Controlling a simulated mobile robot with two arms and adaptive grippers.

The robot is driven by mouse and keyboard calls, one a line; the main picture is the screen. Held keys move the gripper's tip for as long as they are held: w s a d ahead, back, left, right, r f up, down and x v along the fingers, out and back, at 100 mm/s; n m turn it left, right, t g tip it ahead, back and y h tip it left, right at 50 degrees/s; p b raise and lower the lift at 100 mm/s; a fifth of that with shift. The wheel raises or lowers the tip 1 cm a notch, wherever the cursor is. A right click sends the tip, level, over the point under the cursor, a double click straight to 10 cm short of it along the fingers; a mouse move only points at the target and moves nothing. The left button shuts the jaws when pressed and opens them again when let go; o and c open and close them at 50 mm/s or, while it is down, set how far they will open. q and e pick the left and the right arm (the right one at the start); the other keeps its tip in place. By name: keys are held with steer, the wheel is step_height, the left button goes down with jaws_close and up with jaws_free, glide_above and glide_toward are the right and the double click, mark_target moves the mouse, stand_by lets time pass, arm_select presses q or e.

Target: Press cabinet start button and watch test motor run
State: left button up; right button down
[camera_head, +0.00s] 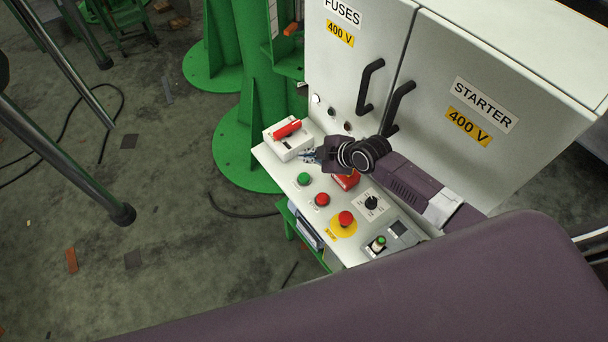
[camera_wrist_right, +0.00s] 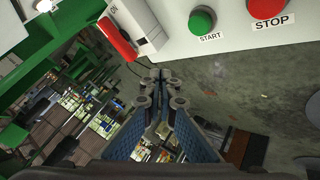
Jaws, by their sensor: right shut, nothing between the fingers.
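The green start button (camera_head: 304,179) sits on the white sloping panel of the grey cabinet (camera_head: 430,60). In the right wrist view the button (camera_wrist_right: 202,20), labelled START, is at the top, right of my fingers. My right gripper (camera_head: 310,156) is shut and empty, over the panel's left part between the start button and the red-handled switch (camera_head: 287,130). In the right wrist view its fingertips (camera_wrist_right: 161,78) meet and are apart from the button. The red stop button (camera_head: 322,199) is beside the start button. I cannot identify a test motor. My left gripper is out of view.
Black door handles (camera_head: 370,86) stick out behind my wrist. Green columns (camera_head: 250,120) stand left of the cabinet. Open floor (camera_head: 170,220) lies farther left.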

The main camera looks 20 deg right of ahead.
mark_target(306, 178)
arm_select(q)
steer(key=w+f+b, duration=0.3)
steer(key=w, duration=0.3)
arm_select(e)
steer(key=f, duration=0.4)
steer(key=shift+w+f, duration=0.1)
steer(key=shift+w, duration=0.15)
step_height(306, 178, down, 5)
steer(key=b, duration=0.4)
steer(key=shift+b, duration=0.3)
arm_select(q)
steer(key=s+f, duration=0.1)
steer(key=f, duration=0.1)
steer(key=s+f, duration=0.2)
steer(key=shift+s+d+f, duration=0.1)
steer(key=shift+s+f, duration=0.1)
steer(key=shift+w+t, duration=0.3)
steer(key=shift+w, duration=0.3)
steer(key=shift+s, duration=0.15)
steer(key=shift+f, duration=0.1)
